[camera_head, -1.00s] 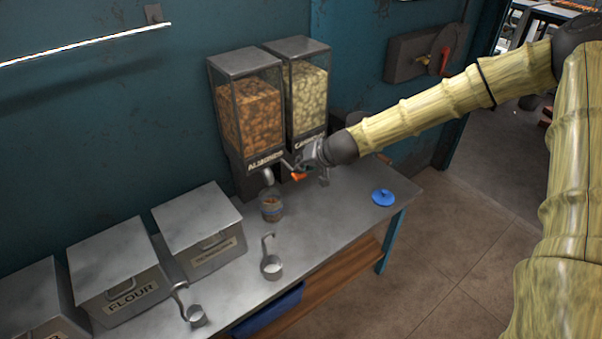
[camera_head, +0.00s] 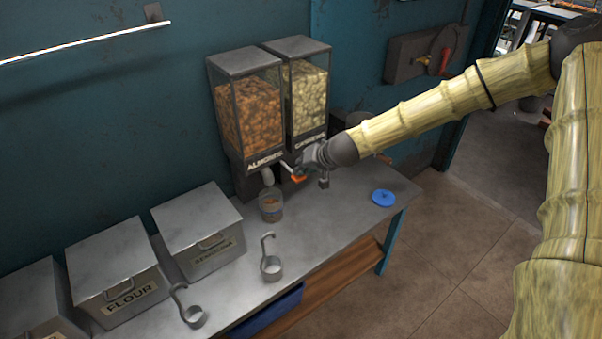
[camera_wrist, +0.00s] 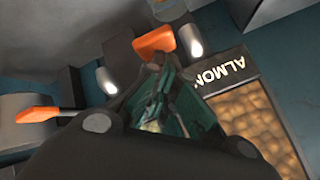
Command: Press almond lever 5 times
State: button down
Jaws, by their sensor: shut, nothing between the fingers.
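The almond dispenser (camera_head: 249,112) stands at the back of the counter, filled with brown nuts, its label reading ALMONDS. The almond lever, with an orange handle, shows in the wrist view (camera_wrist: 154,42) just beyond my fingertips; I cannot tell whether they touch. In the head view an orange handle (camera_head: 299,178) sits by my gripper (camera_head: 296,170). My gripper is shut and empty, in front of the dispensers. A clear jar (camera_head: 271,206) with some brown contents stands under the almond spout. A second orange lever (camera_wrist: 37,114) shows at the left of the wrist view.
The cashew dispenser (camera_head: 307,97) stands right beside the almond one. A blue lid (camera_head: 383,198) lies at the counter's right. Two metal scoops (camera_head: 271,266) and lidded metal bins (camera_head: 120,275) occupy the front left. The counter (camera_head: 335,207) is clear between jar and lid.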

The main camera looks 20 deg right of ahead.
jog(key=shift+f+b, duration=0.35)
jog(key=shift+f, duration=0.2)
dwell(0.5)
jog(key=shift+r, duration=0.1)
jog(key=shift+r+p, duration=1.3)
jog(key=shift+r, duration=0.35)
notch_tip(320, 180, up, 5)
jog(key=p, duration=0.3)
jog(key=shift+p, duration=0.35)
dwell(0.4)
